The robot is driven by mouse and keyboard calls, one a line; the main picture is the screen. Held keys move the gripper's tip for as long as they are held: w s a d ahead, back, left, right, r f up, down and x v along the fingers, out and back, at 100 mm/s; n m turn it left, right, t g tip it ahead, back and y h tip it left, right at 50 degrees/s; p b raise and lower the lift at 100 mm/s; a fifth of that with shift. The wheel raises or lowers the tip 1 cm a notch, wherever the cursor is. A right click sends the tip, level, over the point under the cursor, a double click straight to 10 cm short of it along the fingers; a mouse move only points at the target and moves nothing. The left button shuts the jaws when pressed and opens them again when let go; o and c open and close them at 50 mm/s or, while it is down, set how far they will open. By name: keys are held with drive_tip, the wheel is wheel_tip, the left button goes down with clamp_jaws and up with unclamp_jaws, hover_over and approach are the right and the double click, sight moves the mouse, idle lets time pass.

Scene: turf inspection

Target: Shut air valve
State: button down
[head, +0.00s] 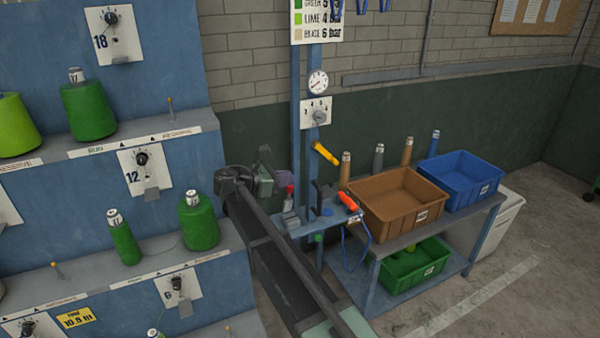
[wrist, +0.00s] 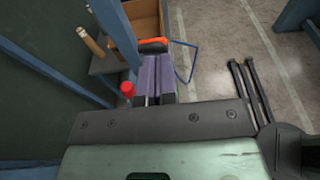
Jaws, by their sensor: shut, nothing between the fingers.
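The air valve shows in the head view as a yellow lever handle (head: 325,153) on the blue post, below a dial plate and a round gauge. The handle slants down to the right. I cannot make out the valve body behind it. I do not find the handle in the wrist view. My gripper (head: 284,177) is left of the post and slightly lower than the handle, apart from it. In the wrist view its purple-grey fingers (wrist: 155,62) lie side by side, shut and empty.
A brown crate (head: 400,228) and a blue crate (head: 488,197) stand to the right. The cone rack (head: 180,75) is on the left.

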sight(328, 156)
drive_tip(key=r+x, duration=0.2)
drive_tip(key=x, duration=1.1)
drive_tip(key=shift+d+r, duration=0.25)
drive_tip(key=shift+r, duration=0.15)
drive_tip(key=shift+w, duration=0.1)
